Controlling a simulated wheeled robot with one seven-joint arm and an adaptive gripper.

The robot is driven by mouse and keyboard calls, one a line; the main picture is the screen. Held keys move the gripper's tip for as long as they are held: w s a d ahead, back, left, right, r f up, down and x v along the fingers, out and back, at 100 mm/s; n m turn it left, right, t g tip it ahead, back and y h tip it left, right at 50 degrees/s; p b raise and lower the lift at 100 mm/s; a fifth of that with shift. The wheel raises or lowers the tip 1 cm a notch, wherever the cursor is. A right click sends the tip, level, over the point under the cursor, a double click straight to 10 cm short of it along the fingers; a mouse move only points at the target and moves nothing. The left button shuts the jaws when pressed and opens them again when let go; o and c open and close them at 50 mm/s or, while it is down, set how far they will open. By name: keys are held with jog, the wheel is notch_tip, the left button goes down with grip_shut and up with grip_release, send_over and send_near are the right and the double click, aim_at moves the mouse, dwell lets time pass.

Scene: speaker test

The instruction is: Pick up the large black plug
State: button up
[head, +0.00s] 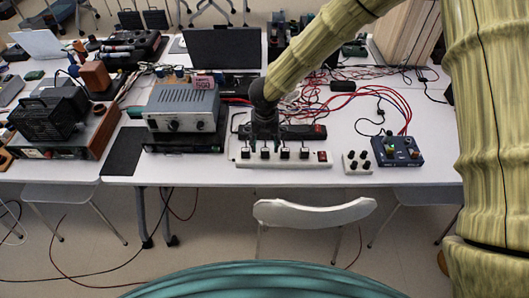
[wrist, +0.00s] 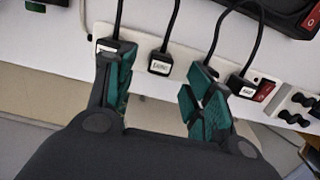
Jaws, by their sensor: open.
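Several black plugs with white labels sit in a row in a white power strip (head: 240,163), which also shows in the wrist view (wrist: 180,55). My gripper (head: 265,140) is over the strip, its fingers pointing down at the row. In the wrist view my gripper (wrist: 160,88) has its two green-padded fingers apart with nothing between the pads. One black plug (wrist: 161,63) stands just beyond the gap between them. The fingers partly cover the plugs on either side. Another plug (wrist: 240,86) is to the right. I cannot tell which plug is the large one.
A red switch (wrist: 265,91) is at the strip's right end. Black cords rise from the plugs. A grey device (head: 182,108) stands left of the strip; a small white knob box (head: 356,163) and a blue box (head: 398,152) with red cables stand right. A chair (head: 313,213) is in front.

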aim_at(265, 150)
jog(key=shift+w+d+f+p, duration=0.15)
jog(key=shift+f+p, duration=0.3)
jog(key=shift+f, duration=0.8)
jog(key=shift+w+a+f+p, duration=0.1)
jog(key=shift+f+p, duration=0.3)
jog(key=shift+f, duration=0.85)
jog(key=c, duration=1.2)
